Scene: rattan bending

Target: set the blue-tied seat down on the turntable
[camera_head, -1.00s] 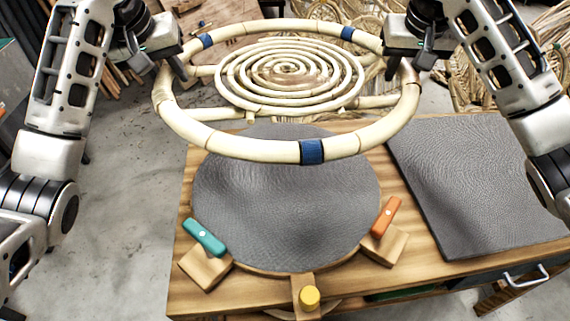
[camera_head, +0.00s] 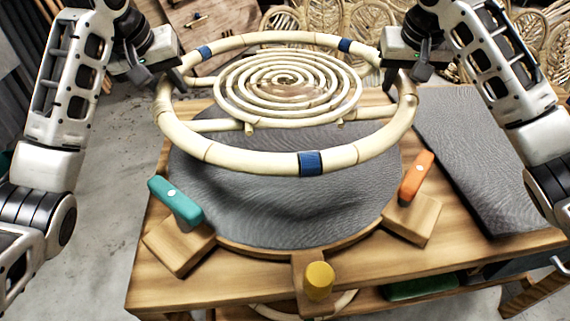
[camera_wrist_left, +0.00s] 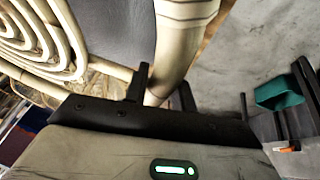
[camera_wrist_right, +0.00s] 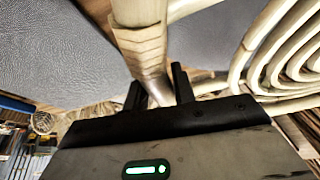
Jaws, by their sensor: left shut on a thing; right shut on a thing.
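The blue-tied seat (camera_head: 240,162) is a pale rattan ring with a coiled spiral (camera_head: 285,85) inside and blue ties, one at its front (camera_head: 310,163). My left gripper (camera_head: 172,82) is shut on the ring's left side; the left wrist view (camera_wrist_left: 160,92) shows the rattan between its fingers. My right gripper (camera_head: 398,75) is shut on the ring's right side, also seen in the right wrist view (camera_wrist_right: 158,90). Both hold the seat over the turntable (camera_head: 270,215), a round grey-topped disc on the wooden bench. The seat looks raised above it; the exact gap is unclear.
Around the turntable stand a teal clamp (camera_head: 175,202), an orange clamp (camera_head: 415,177) and a yellow knob (camera_head: 319,281) on wooden blocks. A grey mat (camera_head: 485,165) lies to the right on the bench (camera_head: 240,280). Rattan frames stand behind.

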